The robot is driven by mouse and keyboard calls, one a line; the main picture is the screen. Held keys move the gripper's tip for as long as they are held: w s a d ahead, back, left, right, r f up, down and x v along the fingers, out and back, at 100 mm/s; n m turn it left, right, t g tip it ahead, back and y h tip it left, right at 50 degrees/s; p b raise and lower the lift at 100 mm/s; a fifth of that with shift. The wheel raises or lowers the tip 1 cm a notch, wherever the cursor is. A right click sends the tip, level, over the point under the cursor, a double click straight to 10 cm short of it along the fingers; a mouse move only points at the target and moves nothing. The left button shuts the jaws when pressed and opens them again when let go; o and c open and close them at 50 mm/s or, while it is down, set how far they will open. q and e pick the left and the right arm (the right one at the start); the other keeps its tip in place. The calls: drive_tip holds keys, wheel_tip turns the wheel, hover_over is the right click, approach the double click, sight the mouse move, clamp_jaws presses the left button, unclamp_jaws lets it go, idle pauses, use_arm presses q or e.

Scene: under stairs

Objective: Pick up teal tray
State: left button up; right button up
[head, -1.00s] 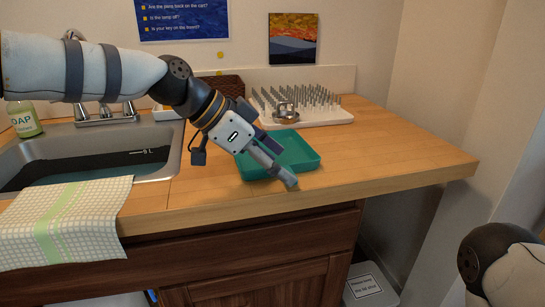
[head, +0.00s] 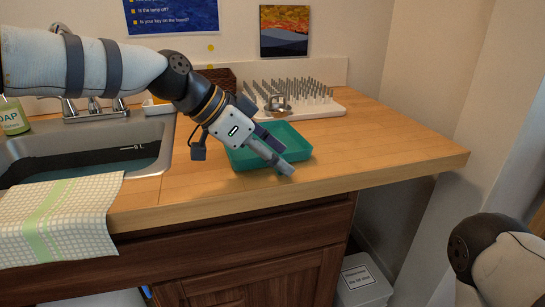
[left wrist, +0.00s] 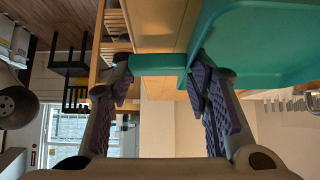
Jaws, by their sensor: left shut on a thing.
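The teal tray (head: 295,139) is a shallow rectangular tray on the wooden counter, right of the sink. My left gripper (head: 284,166) reaches over it from the left and is shut on its near side. In the left wrist view, the tray (left wrist: 270,45) fills the upper right, and part of its wall shows between the fingers of my left gripper (left wrist: 158,75). The arm hides part of the tray in the head view. Whether the tray is clear of the counter cannot be told. My right gripper is out of view; only my right arm shows at lower right.
A white spiked drying rack (head: 325,108) with a metal cup (head: 278,106) stands behind the tray. The sink (head: 168,150) and a checked towel (head: 85,215) are to the left. A brown basket (head: 220,78) is at the back. The counter is clear to the right.

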use_arm(q)
wheel_tip(320, 180, up, 2)
drive_tip(key=shift+r, duration=0.15)
drive_tip(key=s+a+r+p, duration=0.2)
drive_tip(key=s+a+r, duration=0.6)
drive_tip(key=s, duration=0.3)
drive_tip(key=shift+s+a+r, duration=0.15)
drive_tip(key=shift+a+r, duration=0.05)
drive_tip(key=shift+r, duration=0.7)
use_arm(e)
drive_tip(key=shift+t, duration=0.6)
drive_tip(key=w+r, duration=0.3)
